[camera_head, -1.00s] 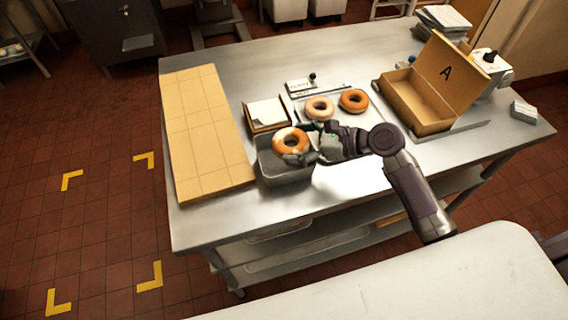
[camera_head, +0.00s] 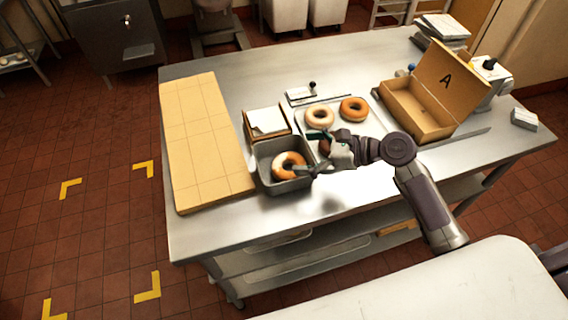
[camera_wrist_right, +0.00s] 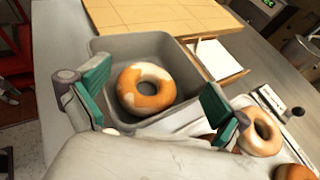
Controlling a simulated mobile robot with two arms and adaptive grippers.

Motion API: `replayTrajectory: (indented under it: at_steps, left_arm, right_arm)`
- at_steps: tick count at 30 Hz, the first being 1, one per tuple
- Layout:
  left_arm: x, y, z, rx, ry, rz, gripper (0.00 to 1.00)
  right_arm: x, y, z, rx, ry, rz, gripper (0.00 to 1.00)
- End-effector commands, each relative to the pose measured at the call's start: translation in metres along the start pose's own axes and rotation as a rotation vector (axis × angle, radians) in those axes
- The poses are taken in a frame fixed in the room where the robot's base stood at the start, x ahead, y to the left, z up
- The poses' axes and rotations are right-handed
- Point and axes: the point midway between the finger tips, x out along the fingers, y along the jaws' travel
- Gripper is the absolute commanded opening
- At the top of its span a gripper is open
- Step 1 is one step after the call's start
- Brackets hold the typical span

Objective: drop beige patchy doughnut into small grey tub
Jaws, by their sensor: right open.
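The patchy doughnut (camera_head: 289,159), orange-brown with a pale beige patch, lies inside the small grey tub (camera_head: 264,176). In the right wrist view the patchy doughnut (camera_wrist_right: 133,102) rests on the floor of the tub (camera_wrist_right: 100,45), apart from the walls on most sides. My right gripper (camera_head: 311,152) is open and empty at the right side of the tub. In the wrist view its two green-padded fingers (camera_wrist_right: 155,96) are spread wide, with the doughnut seen between them. My left gripper is not in view.
A pale doughnut (camera_head: 319,117) and a brown one (camera_head: 354,109) lie on a tray behind my gripper; another brown one is mostly hidden by it. A wooden box with papers (camera_head: 267,122) stands behind the tub. A tan board (camera_head: 200,140) lies left, an open box A (camera_head: 415,108) right.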

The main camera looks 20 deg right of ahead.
Motion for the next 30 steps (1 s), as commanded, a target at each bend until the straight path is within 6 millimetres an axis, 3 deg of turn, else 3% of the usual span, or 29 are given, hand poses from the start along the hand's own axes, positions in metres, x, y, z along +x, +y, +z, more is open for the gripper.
replayTrajectory:
  at_steps: [6,13,19,30]
  left_arm:
    - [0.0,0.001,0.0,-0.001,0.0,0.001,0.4]
    - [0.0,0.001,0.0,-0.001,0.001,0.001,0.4]
    - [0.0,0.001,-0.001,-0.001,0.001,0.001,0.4]
    - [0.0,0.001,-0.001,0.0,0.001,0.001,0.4]
  right_arm:
    - [-0.049,0.0,-0.002,-0.001,0.005,-0.002,1.0]
    - [-0.086,0.0,-0.002,0.001,0.003,0.0,1.0]
    - [-0.098,0.0,0.0,0.0,0.0,0.0,1.0]
    - [-0.098,0.0,0.0,0.0,-0.001,0.0,1.0]
